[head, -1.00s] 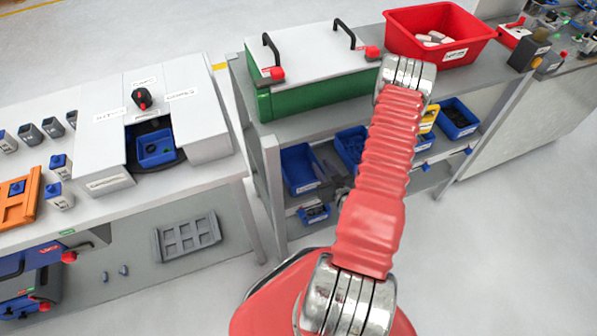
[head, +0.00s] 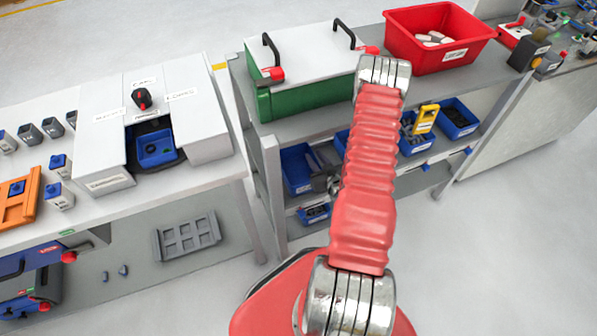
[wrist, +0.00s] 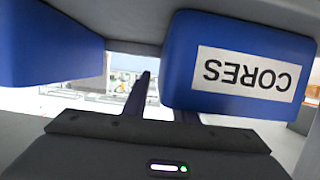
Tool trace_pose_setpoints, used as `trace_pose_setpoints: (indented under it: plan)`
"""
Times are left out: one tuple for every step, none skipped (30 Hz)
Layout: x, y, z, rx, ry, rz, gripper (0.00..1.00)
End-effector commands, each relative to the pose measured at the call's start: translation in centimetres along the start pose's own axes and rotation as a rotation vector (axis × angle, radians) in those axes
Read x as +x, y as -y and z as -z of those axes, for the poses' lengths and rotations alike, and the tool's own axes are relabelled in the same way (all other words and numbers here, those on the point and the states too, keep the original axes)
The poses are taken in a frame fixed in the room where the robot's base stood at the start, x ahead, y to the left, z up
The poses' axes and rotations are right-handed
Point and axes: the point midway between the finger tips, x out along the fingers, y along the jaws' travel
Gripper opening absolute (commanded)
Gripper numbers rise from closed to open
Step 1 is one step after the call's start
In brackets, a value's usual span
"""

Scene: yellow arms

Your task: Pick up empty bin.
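My gripper (wrist: 163,100) shows in the wrist view as two dark fingers with a gap between them, and no object is clasped there. A blue bin marked CORES (wrist: 245,65) is close at the right of that view, its label upside down, and hides part of the right finger. Another blue bin (wrist: 45,45) is at the left. Their insides are hidden, so I cannot tell whether either is empty. In the head view, blue bins stand on the middle shelf, including one at its left end (head: 294,172) and one at its right (head: 456,116). My arm hides part of the row.
A grey shelf surface lies close above the bins in the wrist view. In the head view, a green case (head: 300,97) and a red tub (head: 440,38) stand on top of the rack. Another blue bin (head: 157,147) sits in the white station. Floor right of my arm is clear.

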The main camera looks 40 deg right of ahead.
Motion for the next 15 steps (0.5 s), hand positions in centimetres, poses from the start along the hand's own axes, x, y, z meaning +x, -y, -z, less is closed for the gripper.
trace_pose_setpoints:
  plan:
    - [0.09,-0.01,-0.01,0.0,0.0,0.0,0.25]
    - [0.09,-0.02,-0.01,0.0,0.0,0.0,0.25]
    - [0.08,-0.02,-0.01,0.0,0.0,0.0,0.25]
    - [0.07,-0.02,0.0,0.0,0.0,0.0,0.25]
    - [0.07,-0.02,0.0,0.0,0.0,0.0,0.25]
    - [0.07,-0.02,0.0,0.0,0.0,0.0,0.25]
    - [0.07,-0.01,0.0,0.0,0.0,0.0,0.25]
    - [0.06,-0.01,0.0,0.0,0.0,0.0,0.25]
    - [0.06,-0.01,0.01,0.0,0.0,0.0,0.25]
    - [0.06,-0.01,0.01,0.0,0.0,0.0,0.25]
    - [0.06,-0.01,0.01,0.0,0.0,0.0,0.25]
    - [0.06,-0.01,0.01,0.0,0.0,0.0,0.25]
    - [0.06,-0.01,0.01,0.0,0.0,0.0,0.25]
    - [0.06,-0.01,0.01,0.0,0.0,0.0,0.25]
    - [0.06,-0.01,0.01,-0.001,0.0,0.0,0.25]
